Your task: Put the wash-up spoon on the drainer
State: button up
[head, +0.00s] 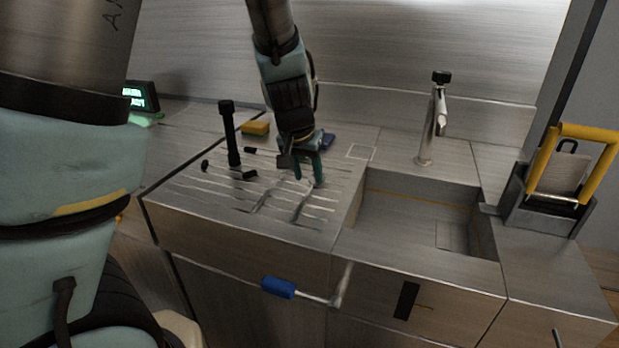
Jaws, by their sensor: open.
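The drainer (200,190) is the grooved metal surface left of the sink. My gripper (308,179) is low over its right part, fingers pointing down and open, with nothing seen between them. A thin shiny piece (302,205), which looks like the wash-up spoon, lies on the grooves just below and in front of the fingers. Its outline blends with the bright grooves, so its ends are unclear. It appears apart from the fingers, though contact is hard to judge.
A dark upright post (230,135) stands on the drainer's left part. A yellow sponge (256,128) lies behind. The sink basin (420,215) and tap (435,120) are to the right. A yellow-handled holder (548,205) stands far right.

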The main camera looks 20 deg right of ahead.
aim_at(302, 201)
jog(key=p+v, duration=0.3)
jog(key=v, duration=0.5)
jog(key=a+f+n+g+y, duration=0.1)
jog(key=a+n, duration=0.2)
jog(key=a, duration=1.1)
jog(key=s+a+f+n+y, duration=0.1)
jog(key=a+n, duration=0.3)
jog(key=a, duration=0.9)
jog(key=shift+s+a+g+y, duration=0.3)
jog(key=shift+a+g+y, duration=0.1)
jog(key=shift+y, duration=0.1)
jog(key=shift+f, duration=0.1)
